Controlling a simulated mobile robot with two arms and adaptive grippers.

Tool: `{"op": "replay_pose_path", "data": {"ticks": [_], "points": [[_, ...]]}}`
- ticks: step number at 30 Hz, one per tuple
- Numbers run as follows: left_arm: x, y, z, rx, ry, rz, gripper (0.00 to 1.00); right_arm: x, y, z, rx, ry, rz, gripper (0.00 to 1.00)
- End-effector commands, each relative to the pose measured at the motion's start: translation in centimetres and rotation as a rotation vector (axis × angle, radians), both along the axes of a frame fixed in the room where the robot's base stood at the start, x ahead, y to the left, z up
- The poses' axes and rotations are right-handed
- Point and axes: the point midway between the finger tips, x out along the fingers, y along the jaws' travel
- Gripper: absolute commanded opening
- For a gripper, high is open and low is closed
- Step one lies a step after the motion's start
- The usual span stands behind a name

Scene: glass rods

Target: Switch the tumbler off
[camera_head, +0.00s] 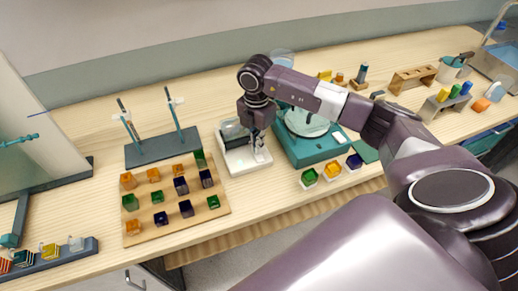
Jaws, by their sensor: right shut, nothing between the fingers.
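The tumbler appears to be the small white-based machine (237,165) with a dark drum (233,130), on the wooden bench left of a teal machine. My right gripper (258,146) is shut and empty. It points down over the right part of the white base, close to it. I cannot tell whether the fingertips touch it. The gripper hides part of the base, and the switch is too small to make out. My left gripper is not in view.
The teal machine (310,153) with a round pale dish stands close on the right. A wooden board (140,233) with coloured cubes and a dark rack (160,150) with upright rods are on the left. Several coloured blocks (331,170) sit in front of the teal machine.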

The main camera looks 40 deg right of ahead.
Motion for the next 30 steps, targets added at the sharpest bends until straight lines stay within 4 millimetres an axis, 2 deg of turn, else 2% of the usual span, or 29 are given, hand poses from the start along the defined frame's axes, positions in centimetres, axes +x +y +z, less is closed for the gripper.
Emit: {"op": "replay_pose_path", "data": {"ticks": [12, 30], "points": [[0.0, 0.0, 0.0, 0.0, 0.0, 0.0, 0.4, 0.0, 0.0, -0.2, 0.0, 0.001, 0.0, 0.0], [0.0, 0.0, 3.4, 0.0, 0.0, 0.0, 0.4, 0.0, 0.0, 4.6, -0.001, 0.0, 0.0, 0.0]]}}
